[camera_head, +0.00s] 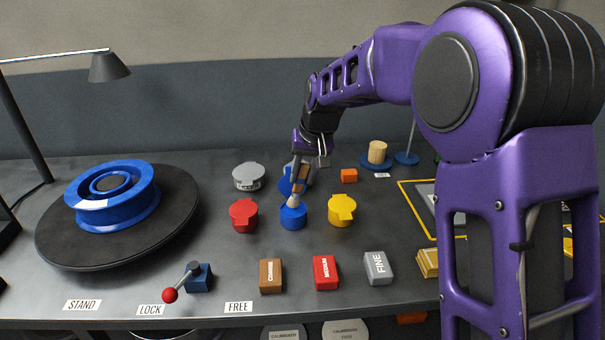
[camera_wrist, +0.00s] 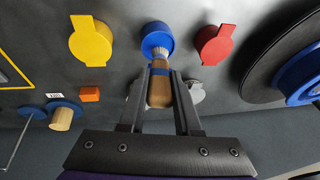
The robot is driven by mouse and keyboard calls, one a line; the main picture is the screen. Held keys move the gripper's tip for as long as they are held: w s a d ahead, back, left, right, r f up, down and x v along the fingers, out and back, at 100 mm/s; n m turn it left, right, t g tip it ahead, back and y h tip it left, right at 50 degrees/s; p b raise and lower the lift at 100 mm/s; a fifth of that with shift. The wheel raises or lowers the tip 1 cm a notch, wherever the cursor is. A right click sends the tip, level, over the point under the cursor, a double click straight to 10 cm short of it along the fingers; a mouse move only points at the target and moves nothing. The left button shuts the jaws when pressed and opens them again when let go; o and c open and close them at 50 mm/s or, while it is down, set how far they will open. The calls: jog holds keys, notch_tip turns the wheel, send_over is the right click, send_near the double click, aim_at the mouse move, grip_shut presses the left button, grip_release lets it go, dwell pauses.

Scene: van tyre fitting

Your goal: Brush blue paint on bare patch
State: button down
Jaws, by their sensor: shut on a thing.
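My gripper (camera_head: 301,178) is shut on a wooden-handled brush with a blue band (camera_wrist: 160,92). The brush points down and its pale bristles (camera_head: 293,201) are at the top of the blue paint pot (camera_head: 293,218). The wrist view shows the bristle tip over the mouth of this pot (camera_wrist: 157,40); I cannot tell how deep it reaches. A blue wheel rim (camera_head: 112,205) lies on a black round turntable (camera_head: 75,250) at the left. A blue piece (camera_head: 285,186), perhaps the pot's lid, lies behind the pot, partly hidden by my gripper.
Lidded red (camera_head: 243,214), yellow (camera_head: 341,210) and grey (camera_head: 247,176) pots stand around the blue pot. Coarse (camera_head: 271,275), medium (camera_head: 325,272) and fine (camera_head: 378,267) blocks line the front. A red-knobbed lever (camera_head: 171,294) stands before the turntable. A lamp (camera_head: 108,67) overhangs the left.

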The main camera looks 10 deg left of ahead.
jog(key=shift+f, duration=0.6)
dwell(1.2)
jog(key=shift+r, duration=0.1)
notch_tip(320, 180, up, 7)
jog(key=p, duration=0.5)
dwell(0.4)
jog(key=shift+a, duration=0.1)
dwell(0.4)
